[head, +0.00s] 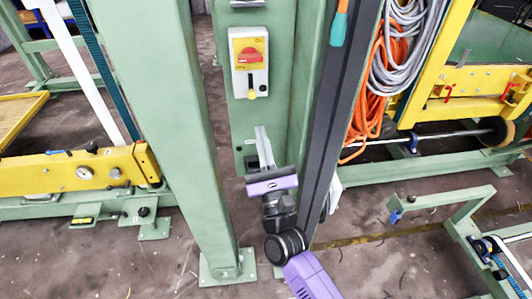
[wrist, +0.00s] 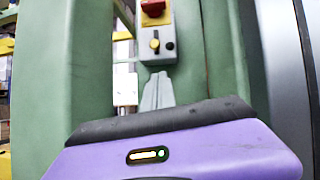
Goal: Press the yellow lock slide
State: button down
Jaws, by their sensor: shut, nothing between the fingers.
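A light grey control box (head: 236,72) is mounted on a green post. It carries a red rotary switch (head: 249,56) on a yellow plate. Below that is the small yellow lock slide (head: 252,93), which also shows in the wrist view (wrist: 155,45) beside a dark round button (wrist: 169,46). My gripper (head: 262,130) is shut and empty, its fingers pointing up toward the box. In the wrist view its fingertips (wrist: 159,76) appear just below the box's lower edge. They are apart from the slide in the picture; the depth gap is hard to tell.
A broad green column (head: 190,130) stands to the left and a dark grey upright (head: 335,120) to the right, leaving a narrow bay around the box. A teal-handled tool (head: 339,25), orange cable (head: 372,95) and grey cable (head: 408,50) hang to the right.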

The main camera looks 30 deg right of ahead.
jog(key=w+r, duration=0.1)
jog(key=r+p, duration=0.1)
jog(key=r, duration=0.1)
jog(key=w+r+p, duration=0.1)
jog(key=r, duration=0.1)
jog(key=shift+w, duration=0.35)
notch_tip(320, 180, up, 4)
jog(key=shift+f+p, duration=0.1)
jog(key=shift+p, duration=0.5)
jog(key=shift+f, duration=0.1)
jog(key=shift+s+f+b, duration=0.1)
jog(key=shift+f+b, duration=0.45)
jog(key=shift+b, duration=0.15)
jog(key=b, duration=0.5)
send_near(254, 94)
jog(key=s+f, duration=0.1)
jog(key=f, duration=0.1)
jog(key=s+f, duration=0.2)
jog(key=shift+s+a+f, duration=0.1)
